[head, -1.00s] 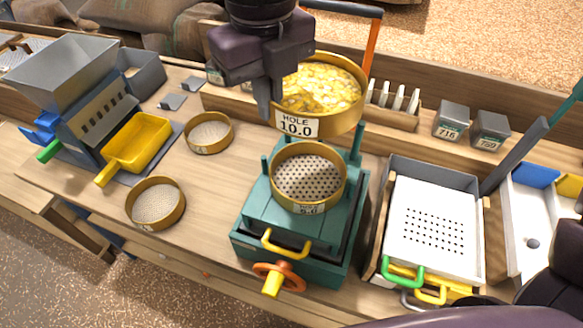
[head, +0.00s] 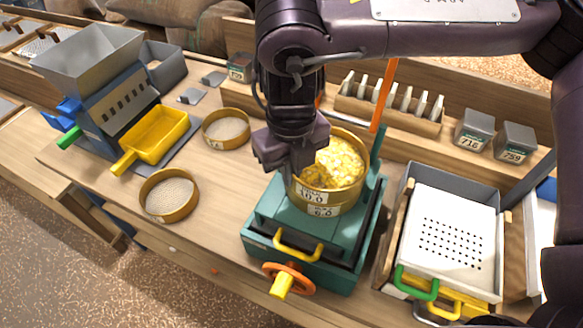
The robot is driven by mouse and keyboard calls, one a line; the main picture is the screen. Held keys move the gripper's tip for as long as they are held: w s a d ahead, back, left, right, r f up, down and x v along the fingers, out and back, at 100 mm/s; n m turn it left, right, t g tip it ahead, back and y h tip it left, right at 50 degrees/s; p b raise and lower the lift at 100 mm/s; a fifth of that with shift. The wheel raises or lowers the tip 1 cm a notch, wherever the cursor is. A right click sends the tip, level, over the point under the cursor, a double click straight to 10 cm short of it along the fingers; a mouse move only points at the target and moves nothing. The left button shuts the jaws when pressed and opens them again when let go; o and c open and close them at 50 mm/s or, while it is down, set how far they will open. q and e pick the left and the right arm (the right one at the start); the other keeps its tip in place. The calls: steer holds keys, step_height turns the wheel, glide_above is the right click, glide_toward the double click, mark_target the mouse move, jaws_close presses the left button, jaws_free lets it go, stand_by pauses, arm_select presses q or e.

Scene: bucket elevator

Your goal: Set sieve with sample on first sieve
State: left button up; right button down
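The sieve with the sample (head: 312,193) is a brass ring labelled HOLE 10.0, full of yellow kernels. It is directly above the first sieve (head: 322,211), whose label shows just below it; the rings look stacked or nearly so, and I cannot tell whether they are fully seated. The first sieve stands on the teal shaker (head: 262,232). My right gripper (head: 297,168) comes down from above at the left rim of the sample sieve and is shut on its wall. The fingertips are partly hidden. My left gripper is out of view.
Two empty brass sieves (head: 168,196) (head: 226,128) lie on the table to the left. A yellow tray (head: 155,135) sits by a grey hopper (head: 88,62). A white perforated tray (head: 450,238) stands at right. An orange-handled bar (head: 384,95) rises behind the shaker.

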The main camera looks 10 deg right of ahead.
steer(key=shift+f, duration=0.1)
steer(key=c, duration=1.6)
jaws_free()
steer(key=shift+c, duration=0.2)
step_height(320, 180, up, 12)
steer(key=shift+r+p, duration=0.2)
steer(key=shift+p, duration=0.1)
